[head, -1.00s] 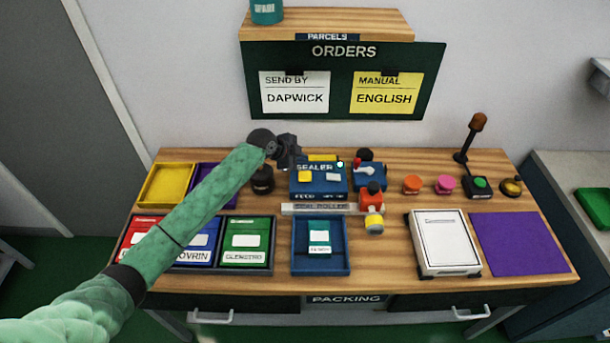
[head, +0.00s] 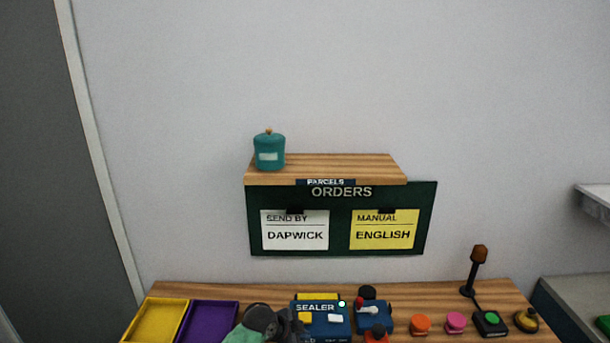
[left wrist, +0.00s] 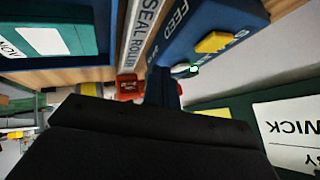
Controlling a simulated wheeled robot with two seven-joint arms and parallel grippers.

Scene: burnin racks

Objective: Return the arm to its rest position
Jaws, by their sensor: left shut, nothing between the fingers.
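My left gripper (head: 293,328) is at the bottom edge of the head view, just left of the blue sealer (head: 322,328), with its fingers shut and empty. Part of my green arm shows beside it; the rest is cut off by the frame. In the left wrist view, the dark gripper body fills the lower middle, and the blue sealer (left wrist: 205,25) with its yellow button is at the upper right. I cannot tell whether the gripper touches the sealer. My right gripper is not in view.
On the bench are a yellow tray (head: 158,318), a purple tray (head: 208,320), orange (head: 420,324) and pink (head: 456,322) knobs, and a lamp post (head: 473,270). The orders board (head: 340,240) and a shelf with a teal jar (head: 269,152) are on the wall behind.

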